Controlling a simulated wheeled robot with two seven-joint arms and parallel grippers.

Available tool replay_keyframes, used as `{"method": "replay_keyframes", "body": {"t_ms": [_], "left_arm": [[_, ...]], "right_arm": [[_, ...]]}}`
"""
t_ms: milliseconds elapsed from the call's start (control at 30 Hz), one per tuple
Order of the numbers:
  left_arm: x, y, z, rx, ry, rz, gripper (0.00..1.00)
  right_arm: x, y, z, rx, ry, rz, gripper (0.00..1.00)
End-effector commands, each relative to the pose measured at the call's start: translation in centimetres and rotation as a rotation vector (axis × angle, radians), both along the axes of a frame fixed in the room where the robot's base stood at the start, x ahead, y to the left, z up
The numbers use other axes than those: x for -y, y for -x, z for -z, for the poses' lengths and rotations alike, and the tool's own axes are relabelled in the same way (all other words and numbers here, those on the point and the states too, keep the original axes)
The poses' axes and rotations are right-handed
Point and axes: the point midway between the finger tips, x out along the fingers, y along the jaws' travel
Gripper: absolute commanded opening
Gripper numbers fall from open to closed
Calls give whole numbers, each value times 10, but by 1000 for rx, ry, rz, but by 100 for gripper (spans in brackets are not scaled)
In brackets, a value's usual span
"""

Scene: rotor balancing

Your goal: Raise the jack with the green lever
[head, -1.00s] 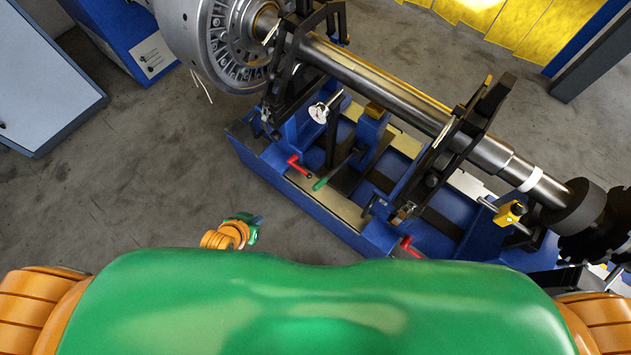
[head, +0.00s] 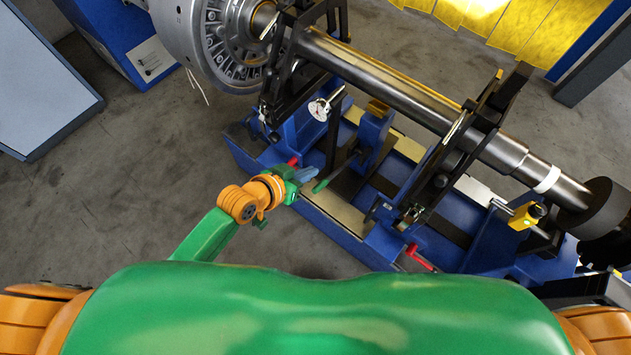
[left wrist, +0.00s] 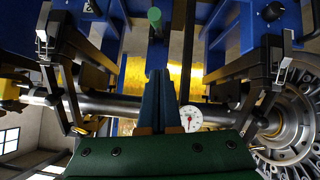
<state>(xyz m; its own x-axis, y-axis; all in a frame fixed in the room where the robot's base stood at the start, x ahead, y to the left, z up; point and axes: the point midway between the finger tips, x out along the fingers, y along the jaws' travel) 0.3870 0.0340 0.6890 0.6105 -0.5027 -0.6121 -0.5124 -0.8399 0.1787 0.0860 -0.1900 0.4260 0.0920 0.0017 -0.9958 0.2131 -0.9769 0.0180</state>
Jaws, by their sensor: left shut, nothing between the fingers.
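The green lever (head: 321,185) is a short green grip on a dark rod that runs up toward the jack (head: 372,130), the blue block with a yellowish top under the shaft. My left gripper (head: 312,172) is just left of and above the green grip in the head view, apart from it as far as I can tell. Its fingers are shut and empty. In the left wrist view the closed fingers (left wrist: 160,95) point at the lever's round green end (left wrist: 154,16), which lies beyond their tips. My right gripper is not in view.
The rotor shaft (head: 400,85) lies across the blue balancing stand (head: 330,230). A red handle (head: 293,162) is close beside my left gripper; another red handle (head: 420,257) is to the right. A dial gauge (head: 319,109) stands above. Bare floor is open at left.

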Motion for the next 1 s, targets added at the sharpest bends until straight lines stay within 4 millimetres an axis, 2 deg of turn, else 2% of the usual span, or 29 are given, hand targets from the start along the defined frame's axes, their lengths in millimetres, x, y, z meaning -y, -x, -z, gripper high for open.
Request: {"method": "replay_keyframes", "body": {"t_ms": [33, 200, 400, 867, 1000], "left_arm": [[6, -7, 11, 0, 2, -1, 0], [22, -26, 33, -2, -1, 0, 0], [18, -11, 57, -2, -2, 0, 0], [18, -8, 62, 1, -1, 0, 0], [22, -7, 70, 13, 10, -1, 0]], "right_arm": [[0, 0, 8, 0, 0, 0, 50], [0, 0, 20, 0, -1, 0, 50], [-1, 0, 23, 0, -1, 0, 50], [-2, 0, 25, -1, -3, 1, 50], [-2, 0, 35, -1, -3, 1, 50]]}}
